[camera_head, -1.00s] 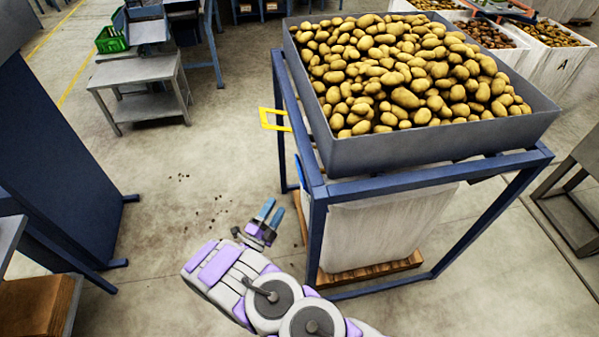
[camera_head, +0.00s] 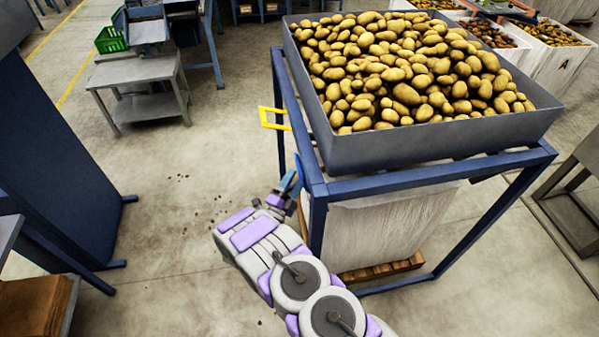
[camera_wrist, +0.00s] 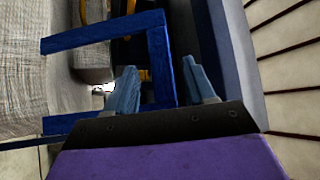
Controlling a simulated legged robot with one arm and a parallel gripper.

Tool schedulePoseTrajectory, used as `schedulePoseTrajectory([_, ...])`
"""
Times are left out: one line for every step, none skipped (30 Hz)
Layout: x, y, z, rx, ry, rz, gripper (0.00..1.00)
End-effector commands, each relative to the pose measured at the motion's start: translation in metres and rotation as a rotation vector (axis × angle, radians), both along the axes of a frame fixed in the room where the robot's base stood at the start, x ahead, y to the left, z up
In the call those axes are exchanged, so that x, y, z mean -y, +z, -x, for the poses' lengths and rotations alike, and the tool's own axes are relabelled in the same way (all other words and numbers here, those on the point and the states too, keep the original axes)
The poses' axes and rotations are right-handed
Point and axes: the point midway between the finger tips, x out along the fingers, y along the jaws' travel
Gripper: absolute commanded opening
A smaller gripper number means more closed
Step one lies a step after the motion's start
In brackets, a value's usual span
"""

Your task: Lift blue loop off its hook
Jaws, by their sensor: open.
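The blue loop (camera_wrist: 158,48) is a flat, square-cornered frame in the wrist view. Its upright bar shows between the two fingers of my open gripper (camera_wrist: 160,64), and its upper and lower bars run off to the left. Whether the fingers touch it I cannot tell. In the head view the blue loop (camera_head: 299,170) is a thin blue strip beside the left side of the stand, with my gripper (camera_head: 289,181) right at it, partly overlapping it. The hook is not clearly visible.
A blue stand (camera_head: 318,225) carries a grey bin (camera_head: 420,147) full of potatoes, close to the right of my arm. A yellow loop (camera_head: 266,124) sticks out farther along its left side. A white sack (camera_head: 385,225) stands underneath. Floor at left is open.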

Motion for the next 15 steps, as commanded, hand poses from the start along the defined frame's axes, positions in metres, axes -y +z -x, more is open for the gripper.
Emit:
schedulePoseTrajectory([0.005, 0.002, -0.008, 0.001, -0.003, -0.002, 0.54])
schedulePoseTrajectory([0.007, 0.004, -0.012, 0.001, -0.003, -0.002, 0.54])
schedulePoseTrajectory([0.009, 0.006, -0.017, 0.001, -0.002, 0.000, 0.54])
schedulePoseTrajectory([0.011, 0.007, -0.020, 0.000, -0.002, -0.001, 0.54])
schedulePoseTrajectory([0.012, 0.008, -0.023, 0.000, -0.002, 0.000, 0.54])
schedulePoseTrajectory([0.013, 0.010, -0.027, 0.000, -0.001, 0.000, 0.54])
schedulePoseTrajectory([0.014, 0.011, -0.029, 0.000, -0.001, 0.000, 0.54])
schedulePoseTrajectory([0.015, 0.011, -0.031, 0.000, -0.001, 0.001, 0.54])
schedulePoseTrajectory([0.016, 0.012, -0.033, 0.000, -0.001, 0.001, 0.54])
schedulePoseTrajectory([0.017, 0.013, -0.035, 0.000, -0.001, 0.001, 0.54])
schedulePoseTrajectory([0.017, 0.014, -0.035, 0.000, 0.000, 0.001, 0.54])
schedulePoseTrajectory([0.017, 0.014, -0.036, 0.000, 0.000, 0.001, 0.54])
schedulePoseTrajectory([0.017, 0.014, -0.037, 0.001, 0.001, 0.002, 0.54])
schedulePoseTrajectory([0.017, 0.015, -0.037, 0.001, 0.001, 0.002, 0.54])
schedulePoseTrajectory([0.017, 0.015, -0.037, 0.001, 0.001, 0.002, 0.54])
